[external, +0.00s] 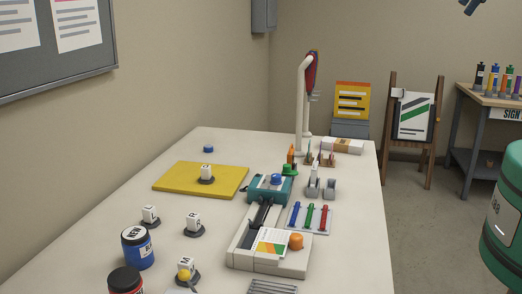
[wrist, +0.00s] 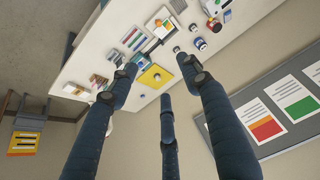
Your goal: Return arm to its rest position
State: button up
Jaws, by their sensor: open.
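My gripper (wrist: 160,78) shows in the wrist view as dark blue fingers spread wide apart, with nothing between them. It is open and empty. The long white table (wrist: 95,35) lies beyond the fingertips, well apart from them. In the external view only a small dark blue part of my gripper (external: 472,5) shows at the top edge, right of the table and high above the floor. The rest of my arm is out of that frame or cannot be made out.
The white table (external: 345,260) holds a yellow mat (external: 225,183), a teal-topped device (external: 262,190), labelled blocks, jars and colored pens. An easel (external: 411,115) and a workbench with bottles (external: 480,93) stand behind. A notice board (external: 45,68) hangs at left.

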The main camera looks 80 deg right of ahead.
jog(key=shift+f, duration=0.1)
dwell(0.3)
notch_tip(320, 180, down, 16)
jog(key=b, duration=1.6)
